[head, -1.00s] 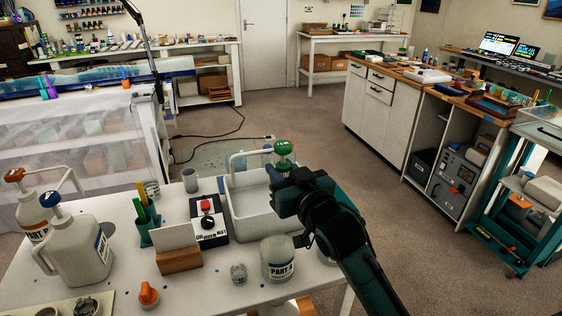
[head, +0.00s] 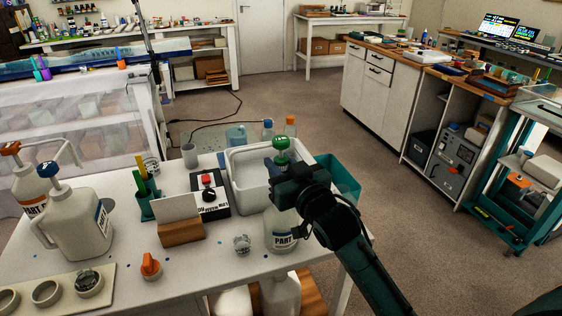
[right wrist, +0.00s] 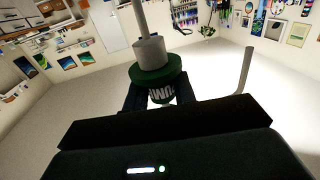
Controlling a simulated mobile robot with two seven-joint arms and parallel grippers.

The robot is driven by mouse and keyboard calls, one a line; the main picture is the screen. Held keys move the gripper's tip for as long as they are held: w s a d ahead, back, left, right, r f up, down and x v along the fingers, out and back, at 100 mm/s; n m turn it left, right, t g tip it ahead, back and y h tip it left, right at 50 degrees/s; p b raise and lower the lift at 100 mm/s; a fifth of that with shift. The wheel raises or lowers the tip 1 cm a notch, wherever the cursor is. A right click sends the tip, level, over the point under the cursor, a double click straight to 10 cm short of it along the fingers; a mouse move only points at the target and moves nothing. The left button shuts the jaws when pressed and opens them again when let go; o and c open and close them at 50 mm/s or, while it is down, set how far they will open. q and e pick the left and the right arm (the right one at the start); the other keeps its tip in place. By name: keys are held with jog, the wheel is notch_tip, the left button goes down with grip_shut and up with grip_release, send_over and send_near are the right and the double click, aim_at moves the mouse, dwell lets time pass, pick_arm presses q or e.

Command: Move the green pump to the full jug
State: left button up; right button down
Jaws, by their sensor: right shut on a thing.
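The green pump (head: 281,144) is held in my right gripper (head: 284,172), with its green top showing above the fingers. In the right wrist view the pump's green collar (right wrist: 158,70) sits between the gripper's fingers (right wrist: 158,98), with a pale stem above it. A white jug marked PART (head: 281,238) stands on the table just below the gripper. The gripper hides its top, so I cannot tell whether the pump touches it. A jug with a blue pump (head: 75,228) and a jug with an orange pump (head: 32,187) stand at the left. My left gripper is out of view.
A white tub (head: 243,185) stands behind the PART jug, with a teal bin (head: 345,178) to its right. A control box with a red button (head: 208,195), a card in a wooden stand (head: 181,232) and an orange knob (head: 150,266) are left of it.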

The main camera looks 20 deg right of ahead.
jog(key=shift+f+b, duration=1.15)
jog(key=shift+f, duration=1)
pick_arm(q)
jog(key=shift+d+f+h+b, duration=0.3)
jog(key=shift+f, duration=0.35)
pick_arm(e)
jog(key=shift+f, duration=0.6)
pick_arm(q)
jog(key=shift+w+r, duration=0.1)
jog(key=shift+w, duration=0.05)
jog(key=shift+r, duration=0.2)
pick_arm(e)
jog(key=shift+r, duration=0.15)
jog(key=shift+r+p, duration=0.1)
jog(key=shift+p, duration=0.4)
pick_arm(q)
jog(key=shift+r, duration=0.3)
pick_arm(e)
jog(key=shift+f, duration=0.25)
jog(key=shift+f, duration=0.15)
